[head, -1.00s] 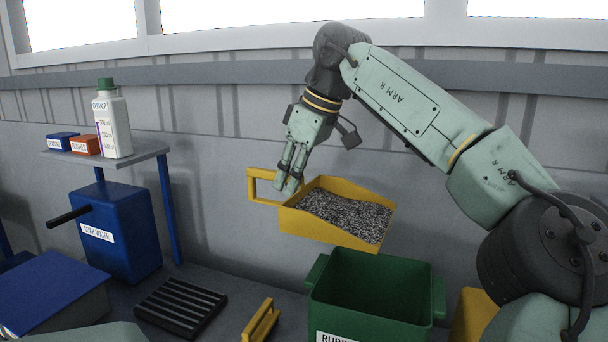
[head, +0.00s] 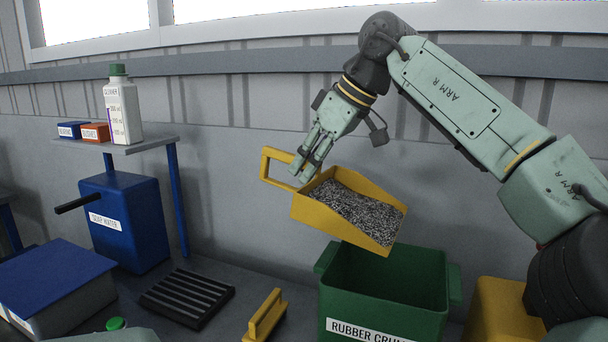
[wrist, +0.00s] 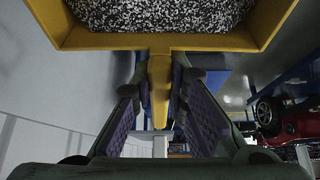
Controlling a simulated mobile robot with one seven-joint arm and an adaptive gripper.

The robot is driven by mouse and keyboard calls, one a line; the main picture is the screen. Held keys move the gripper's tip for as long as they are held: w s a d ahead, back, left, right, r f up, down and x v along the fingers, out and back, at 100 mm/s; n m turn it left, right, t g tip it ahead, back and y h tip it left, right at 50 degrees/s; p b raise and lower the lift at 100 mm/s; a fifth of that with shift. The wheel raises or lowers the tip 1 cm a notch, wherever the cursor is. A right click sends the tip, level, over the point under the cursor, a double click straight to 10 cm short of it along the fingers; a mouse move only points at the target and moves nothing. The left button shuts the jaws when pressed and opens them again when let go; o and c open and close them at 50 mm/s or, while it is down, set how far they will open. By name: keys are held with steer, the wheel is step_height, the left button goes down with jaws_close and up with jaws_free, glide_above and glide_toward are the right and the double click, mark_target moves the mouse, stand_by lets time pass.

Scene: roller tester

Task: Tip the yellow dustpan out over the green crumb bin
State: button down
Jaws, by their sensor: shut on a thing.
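The yellow dustpan (head: 318,216) is in the air in the head view, full of grey and black rubber crumb (head: 358,208). It is tilted, its right end lower than its handle (head: 268,167) end. My gripper (head: 307,174) is shut on the handle near the pan. In the wrist view the fingers (wrist: 160,95) close on the handle from both sides, with the pan (wrist: 155,42) beyond. The green crumb bin (head: 385,300) stands below, open at the top, its label partly cut off. The pan hangs above the bin's back left part. The bin's floor is hidden.
A yellow-handled tool (head: 264,316) and a black ribbed tray (head: 186,298) lie left of the bin. A blue soap water tank (head: 125,222) stands under a shelf (head: 130,146) with a cleaner bottle (head: 122,112). A yellow box (head: 502,308) is right of the bin.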

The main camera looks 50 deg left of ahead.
steer(key=w+d+r+g+y+b, duration=0.5)
steer(key=d+r+y+b, duration=0.3)
steer(key=d, duration=0.4)
steer(key=shift+w+y, duration=0.65)
steer(key=shift+y, duration=0.15)
steer(key=shift+r, duration=0.1)
stand_by(1.1)
steer(key=shift+s+a+f+t+h+p, duration=0.7)
steer(key=shift+s+a+f+h+p, duration=0.45)
steer(key=shift+a+p, duration=0.9)
steer(key=shift+s+a+f+t+h+p, duration=0.75)
steer(key=shift+a+f+h+p, duration=0.75)
steer(key=shift+p, duration=0.8)
steer(key=shift+s+a+f+t+h+p, duration=0.65)
steer(key=shift+s+a+f+h+p, duration=0.6)
steer(key=shift+a+p, duration=0.9)
steer(key=shift+s+a+f+t+h, duration=0.2)
steer(key=shift+a+f+t+h, duration=0.2)
steer(key=shift+f+h, duration=0.4)
steer(key=shift+s+a+f+t+h, duration=0.2)
steer(key=shift+a+f+h, duration=0.35)
steer(key=shift+f, duration=0.5)
steer(key=shift+s+a+f+t+h, duration=0.15)
steer(key=shift+a+f+t+h, duration=0.25)
steer(key=shift+f+h, duration=0.4)
steer(key=shift+f, duration=0.15)
